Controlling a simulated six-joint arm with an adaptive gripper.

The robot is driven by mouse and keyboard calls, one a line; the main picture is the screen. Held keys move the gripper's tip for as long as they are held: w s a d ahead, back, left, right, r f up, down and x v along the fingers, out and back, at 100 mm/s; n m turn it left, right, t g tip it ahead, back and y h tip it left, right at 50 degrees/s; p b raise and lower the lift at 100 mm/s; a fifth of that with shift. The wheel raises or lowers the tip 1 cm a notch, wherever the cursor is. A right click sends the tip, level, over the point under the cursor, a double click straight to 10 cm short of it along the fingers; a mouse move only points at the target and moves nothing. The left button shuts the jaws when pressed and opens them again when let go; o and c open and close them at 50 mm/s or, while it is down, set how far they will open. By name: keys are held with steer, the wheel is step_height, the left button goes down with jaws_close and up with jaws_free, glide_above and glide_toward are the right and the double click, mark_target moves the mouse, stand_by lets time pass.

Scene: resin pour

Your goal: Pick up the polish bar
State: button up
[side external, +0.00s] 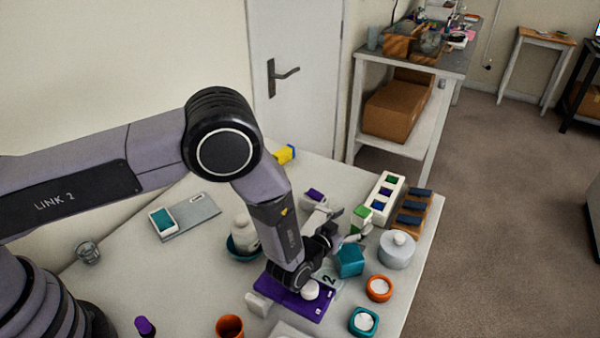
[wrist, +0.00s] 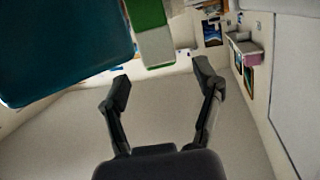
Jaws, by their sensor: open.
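A small upright block, green on one part and white on the other, looks like the polish bar (side external: 361,218); no label confirms this. It stands near the right side of the table. In the wrist view the green and white bar (wrist: 152,35) shows at the top, beyond the fingertips. My gripper (side external: 347,225) is open beside it, fingers pointing toward it. In the wrist view the gap of my gripper (wrist: 163,86) looks empty. The bar appears apart from both fingers. A teal block (side external: 349,260) stands close by; a large teal shape (wrist: 60,50) fills the wrist view's upper left.
A white holder with coloured blocks (side external: 376,212) and a wooden rack (side external: 424,209) stand behind. A grey lidded pot (side external: 397,251) and an orange jar (side external: 379,289) are to the right. A purple tray (side external: 318,314) lies below my wrist. The table's left middle has free room.

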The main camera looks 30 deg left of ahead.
mark_target(359, 214)
steer(key=x, duration=0.4)
steer(key=shift+w+r, duration=0.1)
steer(key=shift+w, duration=0.1)
jaws_close()
